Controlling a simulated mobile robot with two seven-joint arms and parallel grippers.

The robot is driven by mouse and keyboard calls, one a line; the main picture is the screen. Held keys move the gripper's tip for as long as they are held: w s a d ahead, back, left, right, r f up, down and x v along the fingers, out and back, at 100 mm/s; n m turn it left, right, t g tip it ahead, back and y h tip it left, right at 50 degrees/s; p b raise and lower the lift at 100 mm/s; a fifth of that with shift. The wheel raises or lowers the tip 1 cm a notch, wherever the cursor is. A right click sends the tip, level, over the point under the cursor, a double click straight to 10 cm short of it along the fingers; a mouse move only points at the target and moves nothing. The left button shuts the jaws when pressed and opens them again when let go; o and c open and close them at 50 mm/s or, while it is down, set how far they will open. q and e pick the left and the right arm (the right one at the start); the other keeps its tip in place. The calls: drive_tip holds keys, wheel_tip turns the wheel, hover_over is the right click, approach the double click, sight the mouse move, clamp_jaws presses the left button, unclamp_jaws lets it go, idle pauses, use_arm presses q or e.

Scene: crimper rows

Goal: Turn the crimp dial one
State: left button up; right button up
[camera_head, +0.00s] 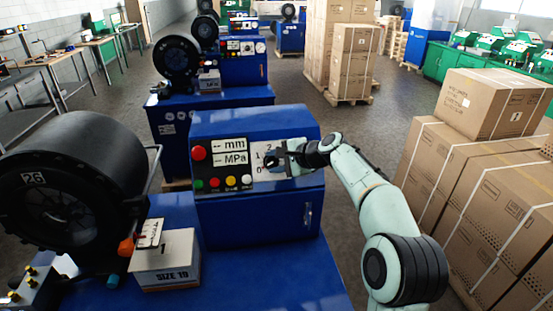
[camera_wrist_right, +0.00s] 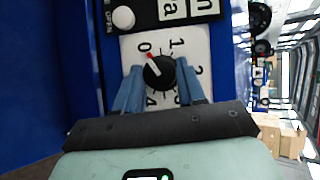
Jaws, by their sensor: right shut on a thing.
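The crimp dial (camera_wrist_right: 158,73) is a round black knob with a red pointer mark, on a white plate (camera_wrist_right: 135,46) with numbers around it. In the right wrist view the red mark points at the 0. My right gripper (camera_wrist_right: 159,80) is shut on the dial, with a blue-grey finger on either side of the knob. In the head view my right gripper (camera_head: 277,158) reaches the dial plate (camera_head: 258,170) from the right and hides much of the dial. The plate is on the front of a blue control cabinet (camera_head: 255,215). My left gripper is not in view.
Left of the plate are a red button (camera_head: 198,153), mm and MPa displays (camera_head: 235,152) and several small buttons. A large black crimper head (camera_head: 70,180) and a white box (camera_head: 165,262) stand on the left. Stacked cartons (camera_head: 470,160) stand close to my right arm.

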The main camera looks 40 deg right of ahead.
idle(0.3)
drive_tip(key=o, duration=1.1)
drive_tip(key=shift+c, duration=0.2)
drive_tip(key=shift+s, duration=0.1)
drive_tip(key=b+v, duration=0.1)
drive_tip(key=v, duration=1.2)
drive_tip(key=shift+r, duration=0.15)
